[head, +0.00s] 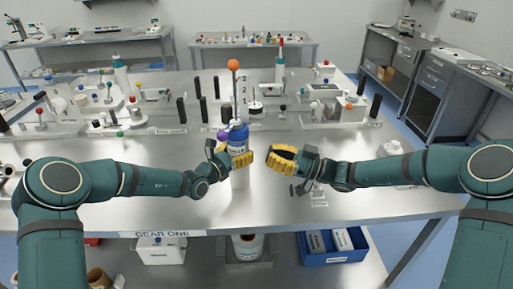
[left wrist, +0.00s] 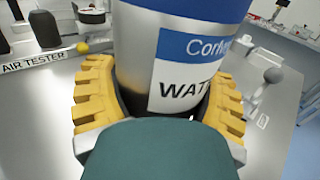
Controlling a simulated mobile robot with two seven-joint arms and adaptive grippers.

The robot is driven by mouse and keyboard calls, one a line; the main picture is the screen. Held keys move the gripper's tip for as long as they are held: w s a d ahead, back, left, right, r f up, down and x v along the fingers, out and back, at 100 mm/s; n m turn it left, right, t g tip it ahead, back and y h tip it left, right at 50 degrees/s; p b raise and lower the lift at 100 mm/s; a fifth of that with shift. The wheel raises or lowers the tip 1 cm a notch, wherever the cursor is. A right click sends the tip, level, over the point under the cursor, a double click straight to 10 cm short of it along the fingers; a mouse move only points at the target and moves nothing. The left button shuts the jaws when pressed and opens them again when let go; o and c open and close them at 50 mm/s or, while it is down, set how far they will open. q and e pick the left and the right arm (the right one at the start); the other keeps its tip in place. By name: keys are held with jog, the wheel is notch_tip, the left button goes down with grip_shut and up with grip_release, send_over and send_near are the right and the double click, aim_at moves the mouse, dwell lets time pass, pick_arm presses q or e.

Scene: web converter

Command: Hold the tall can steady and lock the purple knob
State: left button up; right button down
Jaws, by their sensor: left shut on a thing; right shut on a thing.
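The purple knob (head: 222,136) is at the can's left side, just above my left gripper. My right gripper (head: 281,158) is to the right of the can with a gap between them. Its yellow fingers are closed, and what they hold is hidden.
An orange ball (head: 233,65) tops an upright just behind the can. Several small fixtures and black posts (head: 375,106) stand to both sides. A white bin (head: 162,252) and a blue bin (head: 330,255) sit below the bench front. The bench front is mostly clear.

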jog(key=d, duration=0.1)
jog(key=m+t+h, duration=0.1)
jog(key=m+h, duration=0.1)
jog(key=h, duration=0.3)
send_near(226, 132)
jog(key=x, duration=0.7)
jog(key=shift+w+a, duration=0.15)
jog(key=shift+a, duration=0.2)
jog(key=shift+x, duration=0.85)
